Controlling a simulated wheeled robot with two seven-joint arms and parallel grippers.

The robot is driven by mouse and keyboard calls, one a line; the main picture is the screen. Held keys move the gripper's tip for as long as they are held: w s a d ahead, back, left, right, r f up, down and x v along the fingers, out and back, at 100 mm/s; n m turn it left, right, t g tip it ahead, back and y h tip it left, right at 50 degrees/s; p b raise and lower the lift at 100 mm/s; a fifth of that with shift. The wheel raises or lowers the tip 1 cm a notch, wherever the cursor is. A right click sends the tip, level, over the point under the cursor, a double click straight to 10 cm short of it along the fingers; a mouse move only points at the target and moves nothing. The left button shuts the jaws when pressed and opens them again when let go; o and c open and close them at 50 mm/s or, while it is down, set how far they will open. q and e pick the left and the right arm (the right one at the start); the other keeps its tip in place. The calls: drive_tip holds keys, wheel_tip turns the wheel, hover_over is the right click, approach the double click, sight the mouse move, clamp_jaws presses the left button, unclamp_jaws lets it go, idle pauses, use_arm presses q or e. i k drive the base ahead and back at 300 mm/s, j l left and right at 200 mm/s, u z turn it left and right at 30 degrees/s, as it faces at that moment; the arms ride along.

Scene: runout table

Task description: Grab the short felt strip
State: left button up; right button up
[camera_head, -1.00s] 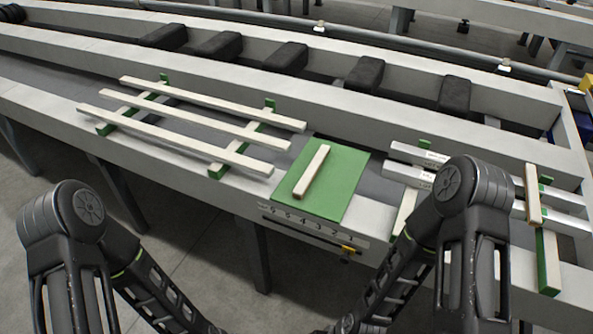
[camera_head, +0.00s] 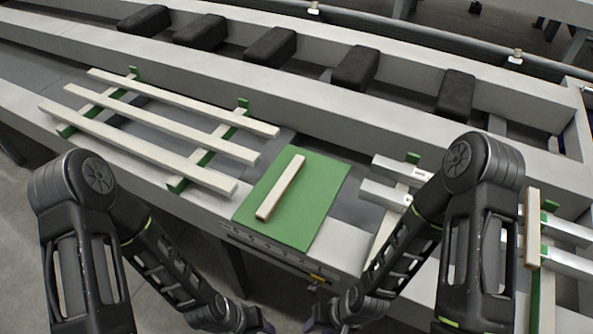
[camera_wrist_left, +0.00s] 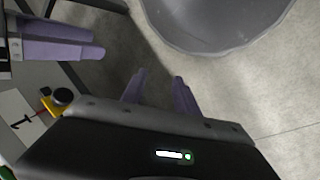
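A short pale strip (camera_head: 281,187) lies diagonally on a green mat (camera_head: 318,205) at the table's front edge. Another short pale strip (camera_head: 532,228) lies across metal bars at the right; I cannot tell from the picture which one is felt. My left gripper (camera_wrist_left: 160,77) is open and empty, with its purple fingers apart above the floor. In the head view it is low, near the bottom edge and in front of the table. My right gripper (camera_wrist_left: 78,38) shows at the left wrist view's upper left, its fingers overlapping there, so its opening is unclear. Neither gripper touches a strip.
Three long pale strips (camera_head: 160,122) rest on green-ended supports at the left. Metal bars (camera_head: 385,193) lie at the right, partly behind my right arm. Several dark blocks (camera_head: 270,47) line the rear channel. A yellow piece (camera_wrist_left: 46,104) sits on the table's front edge.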

sight(262, 214)
drive_tip(key=z, duration=1.45)
drive_tip(key=k+j, duration=0.2)
drive_tip(key=j, duration=0.15)
drive_tip(key=k+j+z, duration=0.15)
drive_tip(key=j, duration=0.2)
drive_tip(key=i, duration=0.5)
